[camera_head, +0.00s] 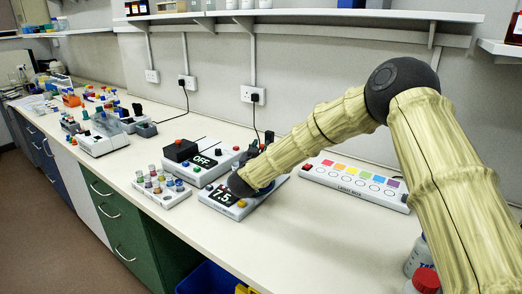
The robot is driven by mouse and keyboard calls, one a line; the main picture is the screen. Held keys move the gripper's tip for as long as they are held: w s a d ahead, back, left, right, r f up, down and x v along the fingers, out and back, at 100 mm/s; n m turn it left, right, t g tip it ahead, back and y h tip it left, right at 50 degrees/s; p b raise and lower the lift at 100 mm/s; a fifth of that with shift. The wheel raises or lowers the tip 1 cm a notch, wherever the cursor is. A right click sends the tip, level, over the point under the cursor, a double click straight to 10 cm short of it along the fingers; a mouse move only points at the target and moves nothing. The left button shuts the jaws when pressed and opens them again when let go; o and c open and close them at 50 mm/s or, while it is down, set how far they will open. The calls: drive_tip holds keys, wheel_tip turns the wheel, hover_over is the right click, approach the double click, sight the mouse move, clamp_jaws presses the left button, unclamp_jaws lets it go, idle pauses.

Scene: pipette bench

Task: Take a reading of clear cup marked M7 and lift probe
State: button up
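My arm reaches in from the right and comes down over a white meter (222,203) with a dark display, partly covered, that seems to end in ".5". The dark end of my arm (240,185) is at the meter's upper right part. My gripper's fingers cannot be made out, so I cannot tell whether they hold the probe. The probe is not clearly visible; dark parts (252,150) show just behind the arm. No cup marked M7 can be read. A white rack (163,199) with several small colour-topped containers stands left of the meter.
A white device reading OFF (203,160) stands right behind the meter. A light box (354,187) with colour squares lies to the right. Bottles stand at the lower right, one red-capped (427,279). Bench (290,235) in front is clear. A blue bin (208,280) is below.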

drive_tip(key=shift+f, duration=0.1)
clamp_jaws()
drive_tip(key=shift+w+d+r+p, duration=0.1)
drive_tip(key=shift+r+p, duration=0.4)
drive_tip(key=shift+r, duration=1)
drive_tip(key=shift+d+r+p, duration=0.1)
drive_tip(key=shift+r+p, duration=0.4)
drive_tip(key=shift+r, duration=0.95)
drive_tip(key=o, duration=0.7)
unclamp_jaws()
drive_tip(key=shift+c, duration=0.2)
drive_tip(key=shift+o, duration=0.2)
drive_tip(key=shift+d+r, duration=0.1)
drive_tip(key=shift+d, duration=0.1)
drive_tip(key=shift+a, duration=0.3)
drive_tip(key=shift+s+a, duration=0.1)
drive_tip(key=shift+s, duration=0.2)
drive_tip(key=v, duration=1.1)
drive_tip(key=shift+s, duration=0.3)
